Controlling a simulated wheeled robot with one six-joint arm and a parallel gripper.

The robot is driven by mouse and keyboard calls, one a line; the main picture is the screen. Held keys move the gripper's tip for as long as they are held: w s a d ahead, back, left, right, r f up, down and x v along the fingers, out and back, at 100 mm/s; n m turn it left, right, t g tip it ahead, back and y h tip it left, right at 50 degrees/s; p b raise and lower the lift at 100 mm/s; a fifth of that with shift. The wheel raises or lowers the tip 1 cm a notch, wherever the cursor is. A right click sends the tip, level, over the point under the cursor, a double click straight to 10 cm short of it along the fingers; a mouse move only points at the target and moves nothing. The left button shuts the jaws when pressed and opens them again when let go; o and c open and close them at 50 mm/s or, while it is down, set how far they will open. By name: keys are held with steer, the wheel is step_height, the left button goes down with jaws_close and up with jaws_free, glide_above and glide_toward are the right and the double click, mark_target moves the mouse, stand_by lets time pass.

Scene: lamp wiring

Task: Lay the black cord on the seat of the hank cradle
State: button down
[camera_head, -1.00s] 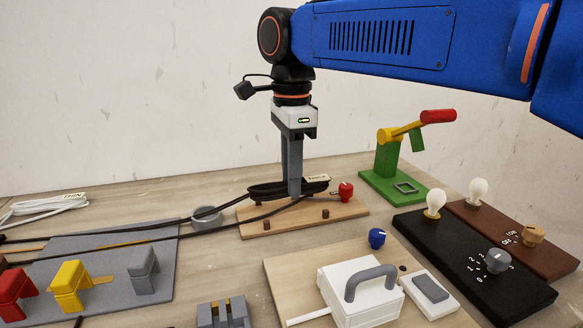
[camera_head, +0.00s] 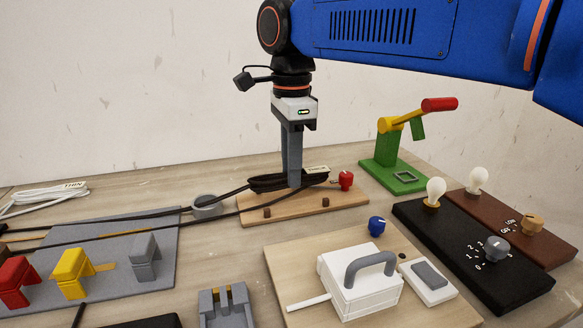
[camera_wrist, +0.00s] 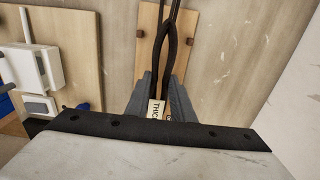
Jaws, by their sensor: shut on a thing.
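The black cord (camera_head: 262,184) is a dark hank with a pale tag reading THIC…, the rest cut off. Long black strands trail left from it. My gripper (camera_head: 292,184) points straight down and is shut on the hank. In the wrist view the cord (camera_wrist: 168,62) runs between the grey fingers (camera_wrist: 160,95). The hank is over a wooden board (camera_head: 305,207) with short brown pegs and a red knob (camera_head: 346,180), which looks like the hank cradle. Its seat is hidden behind the hank. I cannot tell whether the hank touches it.
A grey panel (camera_head: 110,250) carries red, yellow and grey clips. A green stand (camera_head: 385,175) with a red-ended arm is behind right. Bulb bases and a white box (camera_head: 355,283) stand in front right.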

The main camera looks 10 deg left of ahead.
steer(key=shift+f, duration=0.25)
steer(key=shift+f, duration=0.45)
steer(key=shift+f, duration=1)
stand_by(1.4)
steer(key=c, duration=1.5)
jaws_free()
steer(key=shift+o, duration=0.2)
